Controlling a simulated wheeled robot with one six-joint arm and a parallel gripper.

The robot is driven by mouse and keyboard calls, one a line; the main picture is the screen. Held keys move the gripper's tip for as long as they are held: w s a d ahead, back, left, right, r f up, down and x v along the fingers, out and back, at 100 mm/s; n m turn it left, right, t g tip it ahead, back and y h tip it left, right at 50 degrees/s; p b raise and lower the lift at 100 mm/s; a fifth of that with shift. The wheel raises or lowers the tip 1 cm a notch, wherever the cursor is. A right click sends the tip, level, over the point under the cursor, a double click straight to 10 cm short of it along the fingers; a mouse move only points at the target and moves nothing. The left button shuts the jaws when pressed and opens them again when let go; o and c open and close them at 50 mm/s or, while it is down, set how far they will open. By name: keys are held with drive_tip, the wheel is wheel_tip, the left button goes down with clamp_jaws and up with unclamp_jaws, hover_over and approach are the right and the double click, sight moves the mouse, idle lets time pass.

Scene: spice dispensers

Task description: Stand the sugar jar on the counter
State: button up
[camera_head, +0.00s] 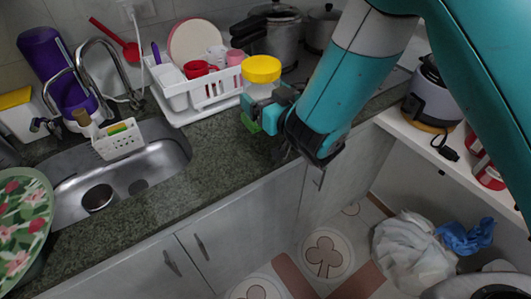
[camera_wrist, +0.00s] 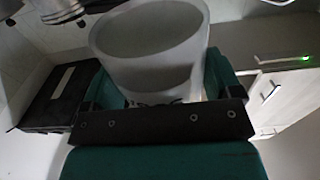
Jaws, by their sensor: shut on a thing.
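The sugar jar (camera_head: 261,90) is a clear or whitish jar with a yellow lid (camera_head: 262,68). In the head view it is upright, lid up, over the counter (camera_head: 225,150) beside the dish rack. My gripper (camera_head: 268,116) is shut on the jar's lower part, and the fingers hide its base. I cannot tell whether the base touches the counter. In the wrist view, a grey-white round body, which appears to be the jar (camera_wrist: 152,75), fills the space between the fingers of my gripper (camera_wrist: 160,95).
A white dish rack (camera_head: 200,95) with cups and a plate stands just left of the jar. Pots (camera_head: 278,35) are behind it. The sink (camera_head: 140,170) with a white caddy (camera_head: 118,140) is further left. Bare counter lies in front of the rack.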

drive_tip(key=shift+f+b, duration=3.25)
drive_tip(key=shift+f, duration=3.85)
drive_tip(key=shift+f, duration=0.2)
drive_tip(key=o, duration=1.2)
drive_tip(key=shift+c, duration=0.2)
